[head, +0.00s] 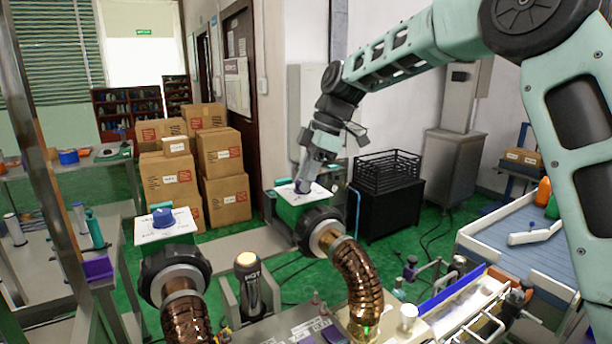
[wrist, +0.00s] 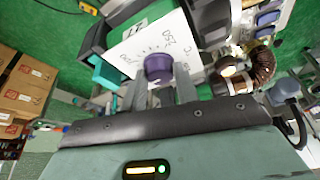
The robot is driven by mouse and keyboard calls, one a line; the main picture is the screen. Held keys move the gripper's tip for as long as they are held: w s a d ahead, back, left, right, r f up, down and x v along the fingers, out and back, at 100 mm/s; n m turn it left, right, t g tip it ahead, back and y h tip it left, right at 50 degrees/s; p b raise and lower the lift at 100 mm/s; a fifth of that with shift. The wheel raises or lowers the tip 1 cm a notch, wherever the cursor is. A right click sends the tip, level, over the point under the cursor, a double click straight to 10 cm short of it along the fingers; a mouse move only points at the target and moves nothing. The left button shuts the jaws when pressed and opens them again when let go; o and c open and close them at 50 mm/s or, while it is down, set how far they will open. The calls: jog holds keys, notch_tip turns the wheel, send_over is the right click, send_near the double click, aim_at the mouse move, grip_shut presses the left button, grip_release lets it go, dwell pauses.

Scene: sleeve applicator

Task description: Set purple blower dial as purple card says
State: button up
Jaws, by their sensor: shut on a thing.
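The purple dial (wrist: 158,68) sits on a white plate (wrist: 130,47) with a printed scale, tilted in the wrist view; some numbers show but I cannot read its setting surely. My gripper (wrist: 162,84) is shut on the purple dial, one finger on either side. In the head view my gripper (head: 304,184) reaches down to the right-hand blower's white plate (head: 318,196), its fingers largely hiding the dial. A blue dial (head: 162,217) stands on the left-hand blower's plate (head: 150,234). I cannot make out a purple card with readable writing.
Copper hoses (head: 357,285) run from the blowers. A dark cylinder with a pale top (head: 247,275) stands between them. Stacked cartons (head: 222,160) are behind, and a black crate (head: 388,170) is right of my gripper. A small purple box (head: 98,268) is at left.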

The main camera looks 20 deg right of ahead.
jog(key=o, duration=1)
jog(key=b+v, duration=0.1)
jog(key=v, duration=1.6)
jog(key=shift+r+b, duration=0.25)
jog(key=shift+b, duration=0.05)
